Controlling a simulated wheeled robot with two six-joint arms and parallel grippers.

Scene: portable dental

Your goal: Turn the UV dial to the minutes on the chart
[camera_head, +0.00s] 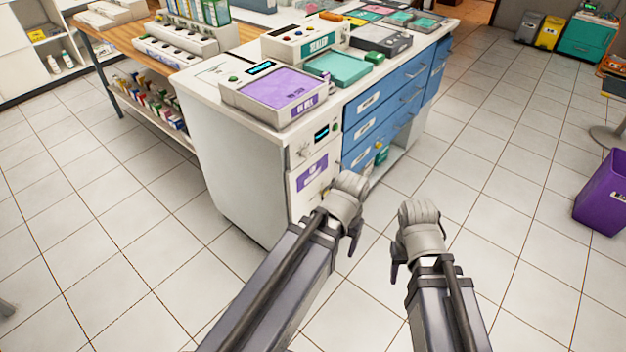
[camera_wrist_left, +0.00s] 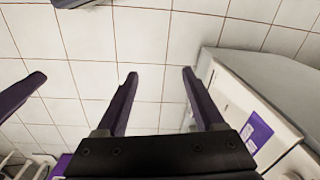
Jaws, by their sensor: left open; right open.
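A white unit with a purple top (camera_head: 282,88), a small lit display and a green button stands on the counter's near corner. Below it, the white cabinet front (camera_head: 312,150) carries another small display (camera_head: 322,134), a small round shape that may be the dial, and a purple label (camera_head: 312,173). The label also shows in the left wrist view (camera_wrist_left: 256,133). I cannot make out the minutes chart. My left gripper (camera_wrist_left: 160,73) is open and empty above the floor, beside the cabinet. My right gripper (camera_head: 424,268) is open and empty, further right, clear of the cabinet.
Blue drawers (camera_head: 385,105) line the counter's right side. A unit with a teal top (camera_head: 338,67) and grey boxes stand further back. A wooden shelf bench (camera_head: 103,38) is at the left. A purple bin (camera_head: 604,195) stands at the right. The tiled floor between is clear.

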